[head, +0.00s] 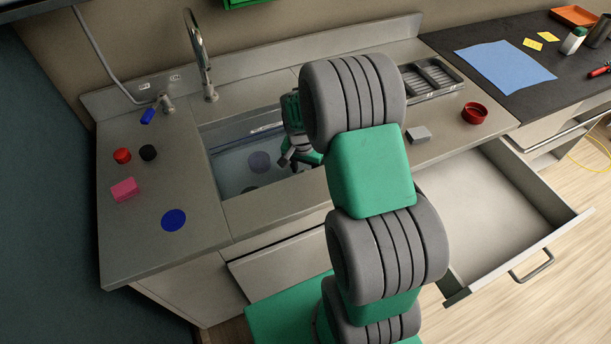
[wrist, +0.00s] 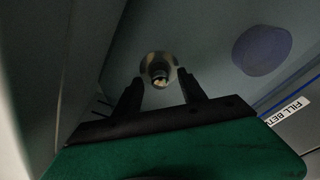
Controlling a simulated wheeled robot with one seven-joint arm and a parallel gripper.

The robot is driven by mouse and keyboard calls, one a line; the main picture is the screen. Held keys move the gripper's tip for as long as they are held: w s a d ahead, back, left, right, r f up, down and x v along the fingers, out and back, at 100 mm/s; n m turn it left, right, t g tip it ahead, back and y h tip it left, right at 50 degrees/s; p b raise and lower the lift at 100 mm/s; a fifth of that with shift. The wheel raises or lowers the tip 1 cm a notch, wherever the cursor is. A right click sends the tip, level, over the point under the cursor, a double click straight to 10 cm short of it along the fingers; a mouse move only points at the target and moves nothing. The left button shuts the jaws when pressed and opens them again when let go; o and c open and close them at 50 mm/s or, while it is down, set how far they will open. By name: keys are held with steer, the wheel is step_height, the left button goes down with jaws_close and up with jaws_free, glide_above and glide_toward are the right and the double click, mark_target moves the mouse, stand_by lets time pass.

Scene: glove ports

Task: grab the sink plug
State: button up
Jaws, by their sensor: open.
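My gripper (head: 286,161) is down inside the sink basin (head: 222,180), largely hidden behind my arm in the head view. In the wrist view my gripper (wrist: 160,80) is open, its two dark fingers apart with nothing held. A small round, pale-rimmed thing (wrist: 158,68) with a dark, shiny middle shows between and beyond the fingertips; I cannot tell whether it is the plug or the drain. A flat purple-blue disc (wrist: 262,50) lies to its right. In the head view a greyish disc (head: 259,161) and a darker patch (head: 250,189) show in the basin.
The counter left of the sink holds a red cylinder (head: 122,155), a black one (head: 148,152), a pink block (head: 124,189) and a blue disc (head: 173,220). The faucet (head: 196,50) rises behind the basin. An open drawer (head: 505,215) juts out at right.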

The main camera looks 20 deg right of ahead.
steer(key=shift+c, duration=0.2)
jaws_close()
stand_by(0.5)
step_height(320, 180, up, 10)
steer(key=b, duration=0.1)
